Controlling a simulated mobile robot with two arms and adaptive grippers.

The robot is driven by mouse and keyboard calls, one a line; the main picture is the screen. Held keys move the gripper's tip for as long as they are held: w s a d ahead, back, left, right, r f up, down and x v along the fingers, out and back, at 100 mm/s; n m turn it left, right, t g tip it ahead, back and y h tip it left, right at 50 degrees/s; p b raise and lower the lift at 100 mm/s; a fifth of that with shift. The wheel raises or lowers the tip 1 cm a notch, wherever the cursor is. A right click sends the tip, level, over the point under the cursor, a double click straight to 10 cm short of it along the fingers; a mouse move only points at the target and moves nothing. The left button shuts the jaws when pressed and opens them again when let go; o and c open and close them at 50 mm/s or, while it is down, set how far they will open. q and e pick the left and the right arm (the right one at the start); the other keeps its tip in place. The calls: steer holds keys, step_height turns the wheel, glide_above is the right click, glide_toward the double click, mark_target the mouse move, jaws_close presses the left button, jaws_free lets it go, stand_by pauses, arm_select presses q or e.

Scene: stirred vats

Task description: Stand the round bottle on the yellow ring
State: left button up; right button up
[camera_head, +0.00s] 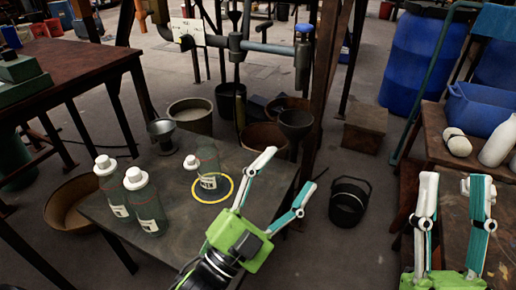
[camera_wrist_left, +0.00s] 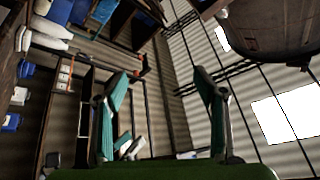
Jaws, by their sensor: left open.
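Two clear bottles with white caps, a back one (camera_head: 112,190) and a front one (camera_head: 146,208), stand upright on the dark table, left of the ring. A third clear bottle (camera_head: 208,160) with a label shows over the yellow ring (camera_head: 231,191). A white cap (camera_head: 190,162) is at its left side; I cannot tell whether this bottle is upright or tilted, or fully seated. My left gripper (camera_head: 290,169) is open and empty to the right of the ring, apart from the bottles. It is also open in the left wrist view (camera_wrist_left: 160,75). My right gripper (camera_head: 454,180) is open and empty at the right.
A metal funnel (camera_head: 162,131) is at the table's back edge. A brown bowl (camera_head: 70,203) is beside the table's left side. A black bucket (camera_head: 349,203) stands on the floor to the right. A wooden bench (camera_head: 455,150) with white bottles is at the far right.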

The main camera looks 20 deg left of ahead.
arm_select(q)
steer(key=s+a+r+n+t, duration=0.3)
steer(key=s+r+n+t, duration=0.2)
steer(key=r+n, duration=0.5)
steer(key=shift+s+n+y, duration=0.3)
steer(key=shift+s+n, duration=0.2)
steer(key=shift+s, duration=0.05)
